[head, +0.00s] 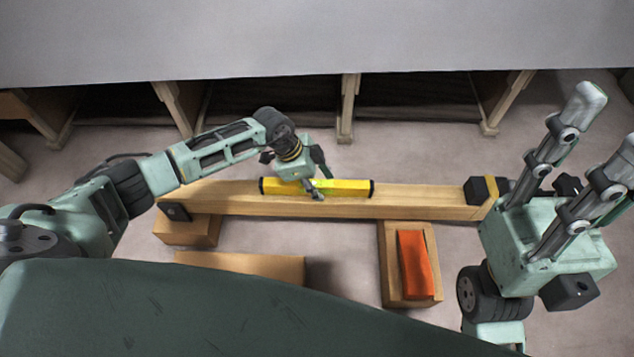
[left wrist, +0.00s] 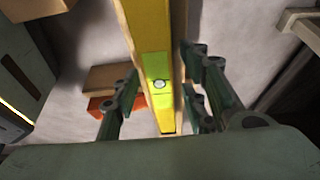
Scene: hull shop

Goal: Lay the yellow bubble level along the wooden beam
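The yellow bubble level (head: 345,187), with black ends and a green vial window, lies lengthwise along the top of the wooden beam (head: 425,203), near the middle. It appears to rest on the beam. My left gripper (head: 315,178) is over the level, with a finger to each side. In the left wrist view, the level (left wrist: 158,105) runs between the spread fingers of my left gripper (left wrist: 160,80), with gaps beside it. My right gripper (head: 607,125) is at the right, away from the level, its fingers spread, pointing up and empty.
Wooden blocks (head: 187,232) stand under or beside the beam. An orange piece (head: 414,264) lies on the right block. A black fitting (head: 487,189) sits at the beam's right end, a black plate (head: 176,211) at its left. A large grey surface (head: 300,40) spans the back.

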